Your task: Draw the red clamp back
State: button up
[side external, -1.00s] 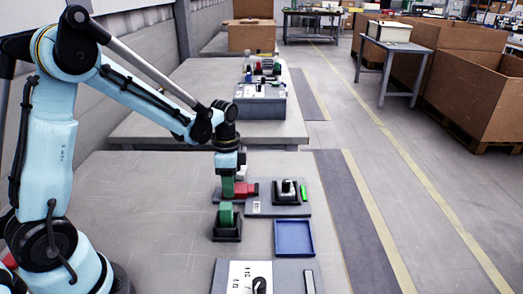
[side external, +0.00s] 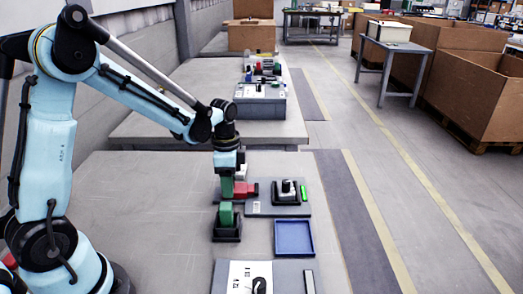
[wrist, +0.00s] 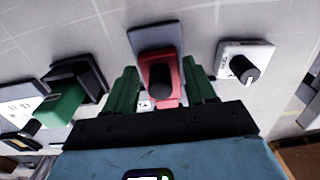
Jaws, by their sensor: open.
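The red clamp (wrist: 170,67) stands on a grey plate in the upper middle of the wrist view, with a dark round part at its centre. My gripper (wrist: 161,74) is open, one green finger on each side of the clamp. Whether the fingers touch it cannot be told. In the side external view my gripper (side external: 227,190) is low over the table, and part of the red clamp (side external: 246,189) shows just right of it. The fingers hide the rest of the clamp.
A green part on a black base (side external: 227,232) stands in front of my gripper. A grey plate with a black holder (side external: 287,195) lies to the right, a blue tray (side external: 294,237) nearer. A white panel with a black knob (wrist: 245,62) is right in the wrist view.

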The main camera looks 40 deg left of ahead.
jog(key=shift+r, duration=3.4)
jog(key=shift+s+d+r, duration=0.2)
jog(key=shift+r, duration=0.1)
jog(key=s+d+r+n+t, duration=0.4)
jog(key=s+d+n+t, duration=0.2)
jog(key=s+n, duration=0.3)
jog(key=shift+d+t, duration=0.25)
jog(key=shift+t, duration=0.35)
